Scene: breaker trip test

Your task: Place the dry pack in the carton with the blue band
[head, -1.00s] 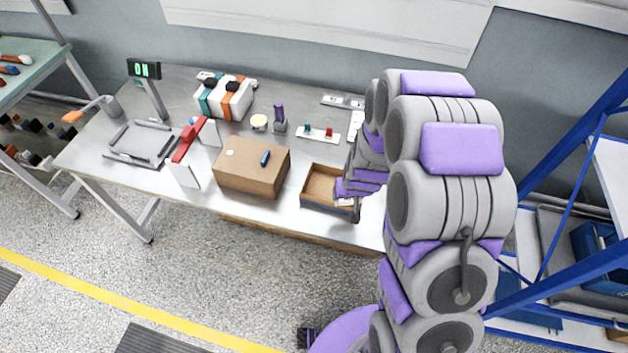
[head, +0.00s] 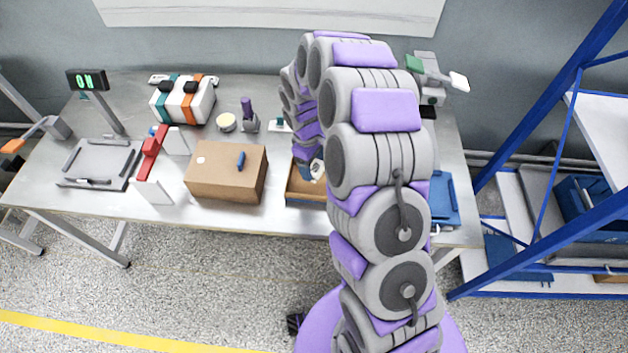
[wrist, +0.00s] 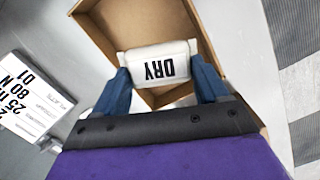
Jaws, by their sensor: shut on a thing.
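The dry pack (wrist: 158,62) is a small white pack marked "DRY". In the wrist view my gripper (wrist: 160,72) is shut on it, with one blue finger at each side. The pack is in front of an open brown carton (wrist: 112,22); I cannot tell whether it touches the carton's floor. In the head view the open carton (head: 291,190) stands near the table's front edge, and my gripper (head: 312,172) is over or inside it, partly hidden by my arm.
A closed brown box (head: 225,175) with a blue marker on top stands left of the open carton. A white printed card (wrist: 30,100) lies beside the carton. A blue tray (head: 443,198) is on the right, and a blue rack (head: 555,130) stands beyond the table.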

